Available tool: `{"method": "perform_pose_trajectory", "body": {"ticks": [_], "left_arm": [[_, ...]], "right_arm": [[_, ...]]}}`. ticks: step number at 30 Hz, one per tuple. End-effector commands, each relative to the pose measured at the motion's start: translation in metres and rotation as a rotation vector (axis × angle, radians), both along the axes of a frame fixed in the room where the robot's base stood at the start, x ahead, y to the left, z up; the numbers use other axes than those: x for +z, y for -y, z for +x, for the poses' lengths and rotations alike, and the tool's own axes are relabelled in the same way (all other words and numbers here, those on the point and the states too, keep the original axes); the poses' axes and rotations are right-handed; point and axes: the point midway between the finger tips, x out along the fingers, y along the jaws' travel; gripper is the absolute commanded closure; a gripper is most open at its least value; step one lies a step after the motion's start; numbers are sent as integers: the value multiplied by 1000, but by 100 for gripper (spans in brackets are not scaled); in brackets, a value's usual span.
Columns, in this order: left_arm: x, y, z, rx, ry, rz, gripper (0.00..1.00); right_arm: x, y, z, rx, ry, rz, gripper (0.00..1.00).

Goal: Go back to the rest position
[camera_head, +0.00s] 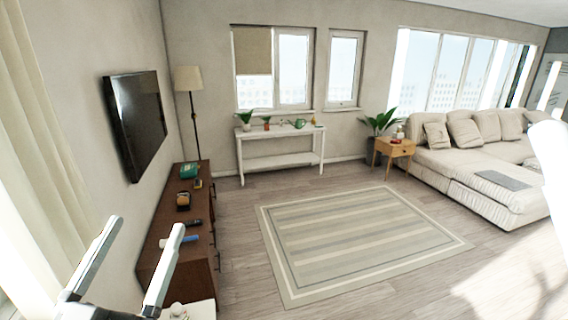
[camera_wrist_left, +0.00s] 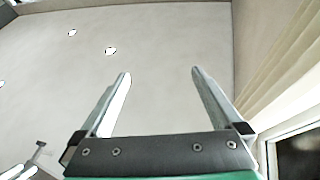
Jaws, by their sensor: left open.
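My left gripper (camera_head: 146,225) is at the lower left of the head view, with its two pale fingers spread apart and nothing between them. In the left wrist view the same gripper (camera_wrist_left: 160,73) points up towards the ceiling (camera_wrist_left: 180,35), its fingers wide apart and empty. A white rounded part at the right edge of the head view looks like my right arm, but no right fingers show.
A brown cabinet (camera_head: 172,221) with small items stands beyond the left gripper, below a wall television (camera_head: 137,122). A curtain (camera_head: 45,140) hangs at left. A striped rug (camera_head: 350,240), a white console table (camera_head: 280,133) and a sofa (camera_head: 455,165) lie farther off.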

Motion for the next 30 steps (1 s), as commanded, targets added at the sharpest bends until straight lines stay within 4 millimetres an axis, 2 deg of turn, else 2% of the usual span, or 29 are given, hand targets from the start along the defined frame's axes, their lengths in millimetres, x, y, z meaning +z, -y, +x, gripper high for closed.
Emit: {"method": "perform_pose_trajectory", "body": {"ticks": [1, 3, 6, 8, 9, 10, 14, 21, 25, 30], "left_arm": [[40, 10, -14, -18, 89, -3, 0], [87, 19, -38, -37, 200, -13, 0], [145, 26, -79, -56, 352, -36, 0], [169, 20, -111, -53, 438, -67, 0], [195, 19, -104, -64, 411, -90, 0], [210, 19, -103, -63, 408, -88, 0], [261, 19, -102, -62, 404, -85, 0], [367, 19, -101, -61, 402, -85, 0], [399, 19, -101, -61, 401, -85, 0], [407, 19, -100, -61, 400, -85, 0]], "right_arm": [[0, 0, 0, 0, 0, 0, 50], [0, 0, 0, 0, 0, 0, 50], [0, 0, 0, 0, 0, 0, 50], [0, 0, 0, 0, 0, 0, 50], [32, 0, 1, 0, -3, 0, 50], [48, 0, 1, 0, -3, 0, 50], [102, 0, -1, 0, 2, 0, 50], [208, 0, 0, 0, 1, 0, 50], [240, 0, 0, 0, 1, 0, 50], [248, 0, 0, 0, 0, 0, 50]]}}
